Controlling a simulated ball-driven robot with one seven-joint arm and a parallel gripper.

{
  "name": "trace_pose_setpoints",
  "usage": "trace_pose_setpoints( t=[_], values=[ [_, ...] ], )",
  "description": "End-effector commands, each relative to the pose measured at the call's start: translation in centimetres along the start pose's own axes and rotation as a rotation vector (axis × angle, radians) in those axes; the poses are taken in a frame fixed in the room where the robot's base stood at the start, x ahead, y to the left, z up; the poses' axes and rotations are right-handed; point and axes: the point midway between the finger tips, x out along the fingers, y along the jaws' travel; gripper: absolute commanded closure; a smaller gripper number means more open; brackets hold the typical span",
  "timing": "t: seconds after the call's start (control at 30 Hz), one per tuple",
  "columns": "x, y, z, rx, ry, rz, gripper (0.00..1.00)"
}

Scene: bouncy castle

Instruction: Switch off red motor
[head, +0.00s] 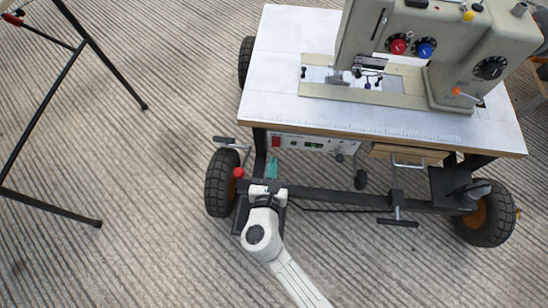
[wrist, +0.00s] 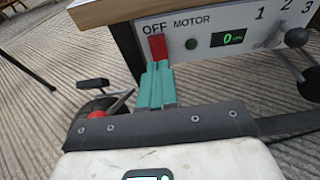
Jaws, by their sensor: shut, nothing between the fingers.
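The red motor switch (wrist: 158,46) sits on the white control panel (wrist: 262,27) under the table edge, below the printed words "OFF" and "MOTOR". It also shows in the head view (head: 276,142). A dark green round button or lamp (wrist: 191,44) and a small display (wrist: 228,38) with a green "0" are to its right. My gripper (wrist: 157,68) has teal fingers, closed together and empty. Its tips are right at the lower edge of the red switch in the wrist view; I cannot tell whether they touch it. In the head view my gripper (head: 271,165) is just below the switch.
A sewing machine (head: 440,60) stands on the white wheeled table (head: 290,40). A tyre (head: 222,182), a red knob (head: 239,172) and a dark crossbar (head: 330,195) are close to my arm. A black metal frame (head: 50,90) stands left. The floor between is clear.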

Motion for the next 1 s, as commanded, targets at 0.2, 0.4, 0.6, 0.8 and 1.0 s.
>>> trace_pose_setpoints(
  t=[0.2, 0.4, 0.6, 0.8, 1.0],
  values=[
    [-4.0, 0.0, 1.2, -0.002, 0.001, 0.003, 1.0],
    [-6.7, 0.0, 1.6, -0.001, 0.002, 0.002, 1.0],
    [-7.7, 0.0, 1.7, 0.0, 0.001, 0.001, 1.0],
    [-7.7, 0.0, 1.7, -0.001, 0.0, 0.001, 1.0],
    [-7.7, 0.0, 1.7, -0.001, 0.0, 0.001, 1.0]
  ],
)
